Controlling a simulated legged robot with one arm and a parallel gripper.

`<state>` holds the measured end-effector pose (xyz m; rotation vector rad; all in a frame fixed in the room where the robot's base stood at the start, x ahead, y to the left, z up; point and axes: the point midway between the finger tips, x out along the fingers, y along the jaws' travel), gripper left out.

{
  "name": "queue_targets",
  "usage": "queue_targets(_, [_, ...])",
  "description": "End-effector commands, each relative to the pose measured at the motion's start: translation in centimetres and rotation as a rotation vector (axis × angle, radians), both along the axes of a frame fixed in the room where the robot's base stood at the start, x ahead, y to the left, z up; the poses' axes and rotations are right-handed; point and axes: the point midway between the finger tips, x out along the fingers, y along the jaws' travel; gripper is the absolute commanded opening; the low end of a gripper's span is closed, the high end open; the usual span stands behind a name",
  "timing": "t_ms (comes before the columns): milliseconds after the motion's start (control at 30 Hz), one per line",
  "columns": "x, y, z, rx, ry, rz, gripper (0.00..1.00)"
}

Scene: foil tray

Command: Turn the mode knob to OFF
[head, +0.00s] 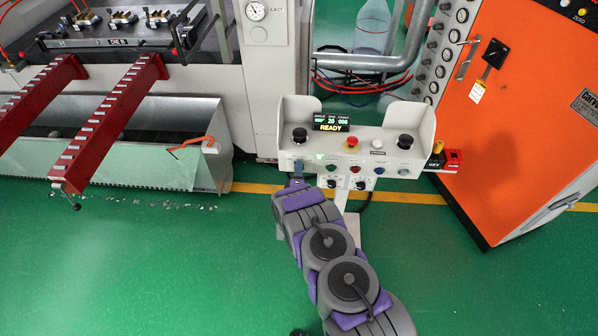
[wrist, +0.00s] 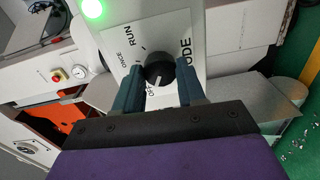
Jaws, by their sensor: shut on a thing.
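The mode knob (wrist: 160,66) is a round black knob on a pale label plate (wrist: 128,62) marked RUN and, partly covered, MODE. A short white mark shows on the knob's lower part, on the side of the partly hidden lettering near my gripper. My gripper (wrist: 158,72) has one blue-grey finger on each side of the knob and is shut on it. In the head view my gripper (head: 297,172) reaches the left front of the grey control box (head: 318,152), and it hides the knob there.
The control box carries a READY display (head: 331,126), a red stop button (head: 351,143) and black buttons. An orange cabinet (head: 530,110) stands to the right. Red arms (head: 110,120) and a metal bin (head: 215,160) are on the left. Green floor in front is open.

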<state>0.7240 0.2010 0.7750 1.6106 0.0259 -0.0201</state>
Motion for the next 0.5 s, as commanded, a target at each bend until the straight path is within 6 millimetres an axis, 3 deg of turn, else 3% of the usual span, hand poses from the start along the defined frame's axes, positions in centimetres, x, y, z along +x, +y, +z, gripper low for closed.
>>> queue_targets(300, [-0.30, 0.42, -0.47, -0.004, 0.011, 0.011, 0.09])
queue_targets(333, [-0.30, 0.42, -0.47, -0.004, 0.011, 0.011, 0.41])
queue_targets(500, [-0.24, 0.29, -0.32, -0.003, 0.008, 0.007, 0.58])
